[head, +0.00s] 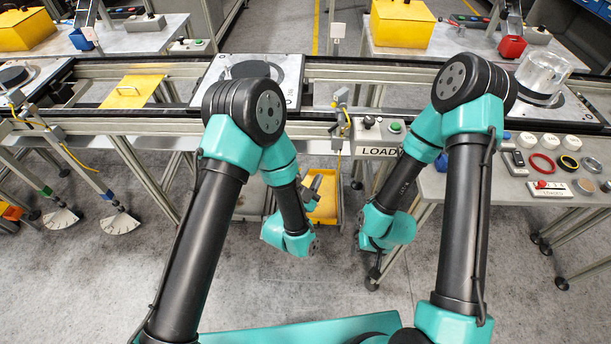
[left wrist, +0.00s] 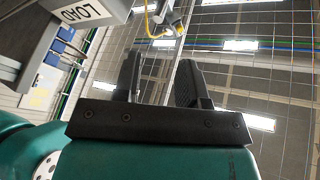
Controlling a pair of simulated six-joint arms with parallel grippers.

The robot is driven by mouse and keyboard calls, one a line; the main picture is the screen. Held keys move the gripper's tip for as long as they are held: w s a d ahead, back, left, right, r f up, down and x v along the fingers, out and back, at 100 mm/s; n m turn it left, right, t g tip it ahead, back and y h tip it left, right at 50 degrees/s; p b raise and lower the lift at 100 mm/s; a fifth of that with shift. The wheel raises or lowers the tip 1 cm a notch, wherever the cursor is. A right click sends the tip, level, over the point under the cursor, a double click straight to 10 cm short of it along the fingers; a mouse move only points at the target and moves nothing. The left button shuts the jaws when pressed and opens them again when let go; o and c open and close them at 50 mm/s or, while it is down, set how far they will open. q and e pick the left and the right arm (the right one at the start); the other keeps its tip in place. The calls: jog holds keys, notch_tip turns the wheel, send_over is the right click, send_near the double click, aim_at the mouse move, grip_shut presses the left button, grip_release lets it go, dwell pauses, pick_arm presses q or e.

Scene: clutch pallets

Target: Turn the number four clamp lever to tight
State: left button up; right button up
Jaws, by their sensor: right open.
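No clamp lever marked number four can be made out, and no lever number is legible. A small upright fitting with a yellow cable (head: 342,112) stands at the conveyor's front rail, left of the LOAD box; I cannot tell whether it is a clamp lever. My left gripper (head: 315,188) is below the front rail in the head view, with nothing visible in it. In the left wrist view its two dark fingers (left wrist: 158,85) stand apart with an empty gap. My right gripper (head: 362,215) is below the LOAD box, its fingers mostly hidden by its teal wrist.
The LOAD control box (head: 380,137) hangs at the front rail. A pallet (head: 289,72) sits on the conveyor, partly behind my left elbow. A side table (head: 440,188) with rings and pucks is at right. White fan-shaped plates (head: 120,222) hang low at left. A yellow bin (head: 325,205) is below.

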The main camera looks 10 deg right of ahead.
aim_at(331, 130)
pick_arm(q)
jog(key=w+a+r+m+g, duration=0.1)
jog(key=g, duration=0.1)
jog(key=w+a+r+m+g+h, duration=0.1)
jog(key=a+r+g, duration=0.1)
jog(key=w+a+r+m+g+h, duration=0.1)
jog(key=a+g, duration=0.1)
jog(key=shift+r, duration=0.4)
jog(key=shift+d, duration=0.1)
jog(key=x, duration=1.7)
jog(key=shift+d+f, duration=0.2)
jog(key=shift+f, duration=0.05)
jog(key=shift+c, duration=0.5)
grip_shut()
